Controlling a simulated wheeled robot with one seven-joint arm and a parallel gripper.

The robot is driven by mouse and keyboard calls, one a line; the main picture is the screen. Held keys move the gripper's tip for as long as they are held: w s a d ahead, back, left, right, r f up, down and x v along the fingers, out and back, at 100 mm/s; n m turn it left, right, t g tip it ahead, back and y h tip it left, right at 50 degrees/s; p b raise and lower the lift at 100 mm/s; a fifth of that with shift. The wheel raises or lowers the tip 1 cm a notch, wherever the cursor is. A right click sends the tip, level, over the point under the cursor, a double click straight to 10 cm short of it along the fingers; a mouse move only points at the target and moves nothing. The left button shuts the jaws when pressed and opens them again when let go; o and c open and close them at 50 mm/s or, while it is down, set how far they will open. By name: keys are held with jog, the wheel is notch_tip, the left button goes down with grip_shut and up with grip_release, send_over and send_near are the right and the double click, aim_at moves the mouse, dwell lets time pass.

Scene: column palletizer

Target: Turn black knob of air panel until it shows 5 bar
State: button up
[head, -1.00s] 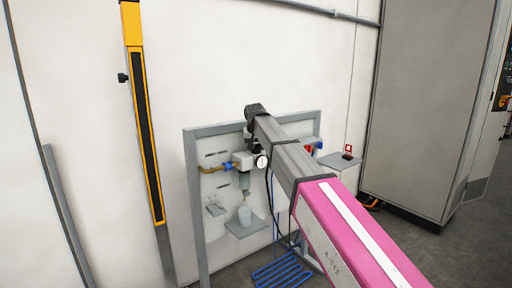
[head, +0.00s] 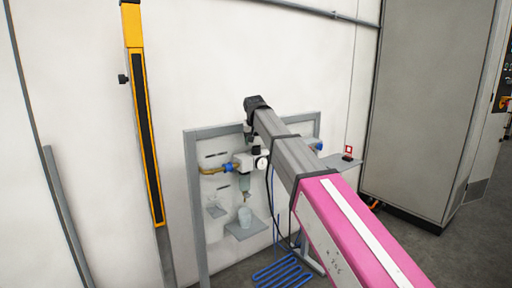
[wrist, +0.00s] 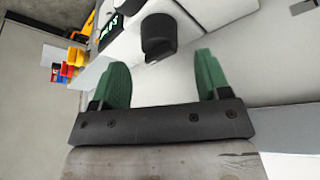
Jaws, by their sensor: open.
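The air panel (head: 191,215) is a grey-framed board at the wall, carrying a pale regulator with a round white gauge (head: 262,162). The gauge is too small to read in the head view. In the wrist view the black knob (wrist: 158,36) stands on a pale body, just beyond and roughly between the fingertips, apart from them. My gripper (wrist: 163,68) is open, with two green fingers and nothing between them. A dark display with green marks (wrist: 108,30) is left of the knob, and I cannot read it. In the head view my arm hides part of the panel's right side.
Blue coiled tubing (head: 282,272) lies low in front. A tall grey cabinet (head: 425,110) stands at the right.

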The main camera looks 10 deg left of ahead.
jog(key=v, duration=0.6)
jog(key=shift+r, duration=0.35)
jog(key=shift+s, duration=0.2)
